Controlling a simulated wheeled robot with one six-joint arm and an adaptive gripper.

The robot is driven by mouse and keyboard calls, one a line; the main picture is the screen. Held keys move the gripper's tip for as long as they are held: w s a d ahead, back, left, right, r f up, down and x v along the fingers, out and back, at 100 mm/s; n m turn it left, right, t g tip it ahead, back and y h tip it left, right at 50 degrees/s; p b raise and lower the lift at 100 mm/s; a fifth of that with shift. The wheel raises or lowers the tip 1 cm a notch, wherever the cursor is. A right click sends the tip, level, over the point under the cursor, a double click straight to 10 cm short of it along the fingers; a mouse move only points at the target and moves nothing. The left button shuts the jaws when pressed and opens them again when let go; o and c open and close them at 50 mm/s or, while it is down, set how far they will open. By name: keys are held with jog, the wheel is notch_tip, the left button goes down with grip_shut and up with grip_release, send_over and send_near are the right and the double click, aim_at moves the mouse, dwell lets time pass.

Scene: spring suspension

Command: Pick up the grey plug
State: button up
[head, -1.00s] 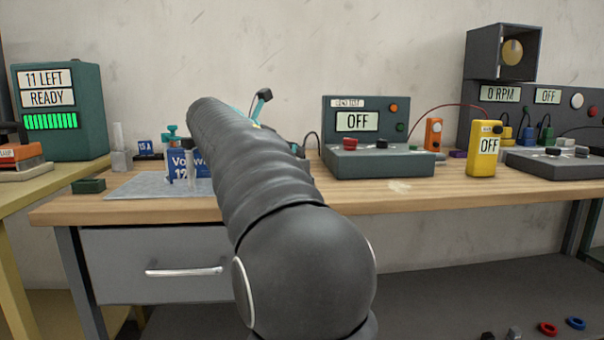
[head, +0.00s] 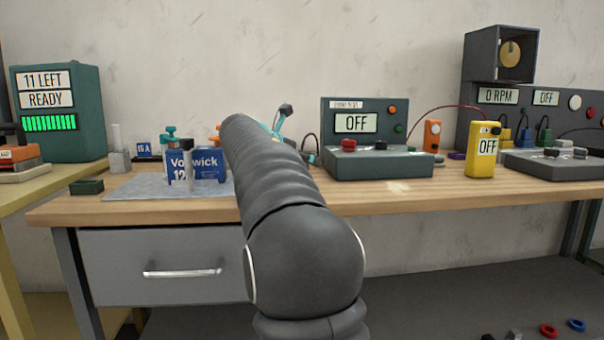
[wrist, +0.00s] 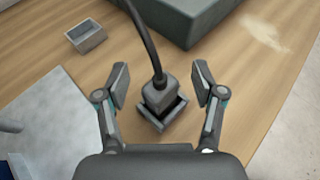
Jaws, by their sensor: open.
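The grey plug (wrist: 158,96) shows in the wrist view, with a thick dark cable rising from its top. It sits in a small grey open holder (wrist: 176,112) on the wooden bench. My gripper (wrist: 160,70) is open, with one finger to the left of the plug and one to the right. Neither finger appears to touch it. In the head view my arm hides the plug and most of the gripper.
A small grey open box (wrist: 86,37) is at upper left in the wrist view, beside a grey mat (wrist: 45,100). The tester showing OFF (head: 378,163) stands close by. A blue battery box (head: 209,164) is left of my arm. Bare bench lies in front of the tester.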

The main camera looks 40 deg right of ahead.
jog(key=shift+r, duration=0.1)
grip_shut()
